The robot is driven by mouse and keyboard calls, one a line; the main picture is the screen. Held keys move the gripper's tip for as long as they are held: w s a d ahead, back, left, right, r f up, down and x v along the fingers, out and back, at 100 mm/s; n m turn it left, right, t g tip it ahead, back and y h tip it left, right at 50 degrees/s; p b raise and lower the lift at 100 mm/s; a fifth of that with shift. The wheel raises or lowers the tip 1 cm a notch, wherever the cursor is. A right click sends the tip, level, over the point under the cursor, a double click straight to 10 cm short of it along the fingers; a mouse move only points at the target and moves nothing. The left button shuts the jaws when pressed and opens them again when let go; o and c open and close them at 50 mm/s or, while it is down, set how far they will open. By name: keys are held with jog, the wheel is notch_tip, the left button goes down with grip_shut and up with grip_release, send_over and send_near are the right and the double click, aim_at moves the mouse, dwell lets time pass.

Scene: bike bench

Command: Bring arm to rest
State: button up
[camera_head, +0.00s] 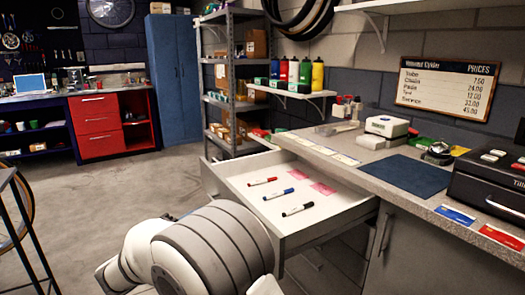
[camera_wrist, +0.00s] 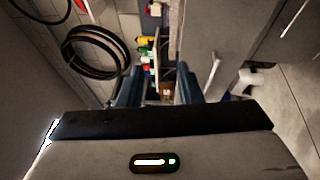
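My arm (camera_head: 205,250) shows in the head view as a white and grey rounded link at the bottom, in front of the open drawer (camera_head: 215,187). My gripper is out of sight in the head view. In the wrist view my gripper (camera_wrist: 161,85) has its two dark fingers apart, with nothing seen held between them. The wrist view looks past the fingers toward the wall with hanging tyres (camera_wrist: 92,50) and colourful bottles.
The drawer sticks out from the counter and holds a red marker (camera_head: 262,181), a blue marker (camera_head: 279,194), a black marker (camera_head: 298,209) and pink notes. The counter bears a blue mat (camera_head: 403,174) and a cash box (camera_head: 490,185). Open floor (camera_head: 120,180) lies to the left.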

jog(key=s+d+r+m+g+y+p, duration=0.1)
jog(key=s+d+r+g+p, duration=0.2)
jog(key=d, duration=0.5)
jog(key=s+d+r+m+g+p, duration=0.1)
jog(key=d+r+m+g+p, duration=0.2)
jog(key=d, duration=0.6)
jog(key=s+d+r+g+y+p, duration=0.1)
jog(key=s+d+g+p, duration=0.2)
jog(key=d+g, duration=0.35)
jog(key=s+d+r+m+y+p, duration=0.3)
jog(key=s+y+p, duration=0.2)
jog(key=s, duration=0.3)
jog(key=s+d+r+m+y+p, duration=0.3)
jog(key=s+d+m+y+p, duration=0.1)
jog(key=s, duration=0.4)
jog(key=shift+s+d+r+y+p, duration=0.25)
jog(key=shift+s+y+p, duration=0.15)
jog(key=shift+y+p, duration=0.5)
